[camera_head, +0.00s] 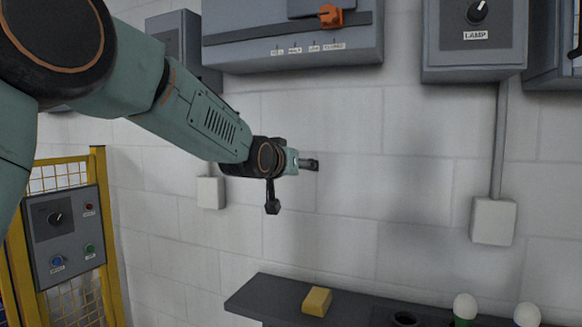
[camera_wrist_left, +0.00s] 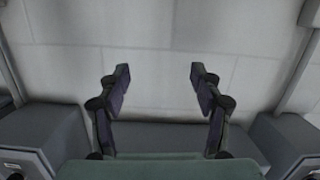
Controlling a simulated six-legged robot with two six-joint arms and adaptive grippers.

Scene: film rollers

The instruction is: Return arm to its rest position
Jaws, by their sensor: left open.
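My left arm (camera_head: 205,115) comes in from the upper left in the head view and reaches toward the block wall. Its left gripper (camera_head: 312,164) is held in front of the wall, below the large grey box and above the dark shelf. In the left wrist view the left gripper (camera_wrist_left: 157,78) has its two fingers wide apart, with only bare wall between them. It is open and empty. My right gripper shows in neither view.
A dark shelf (camera_head: 252,290) holds a yellow block (camera_head: 317,301) and white-topped objects (camera_head: 465,306). Above hang a grey box with an orange knob (camera_head: 331,16) and a LAMP box (camera_head: 474,55). A yellow-framed control panel (camera_head: 68,235) stands left. The wall around the gripper is clear.

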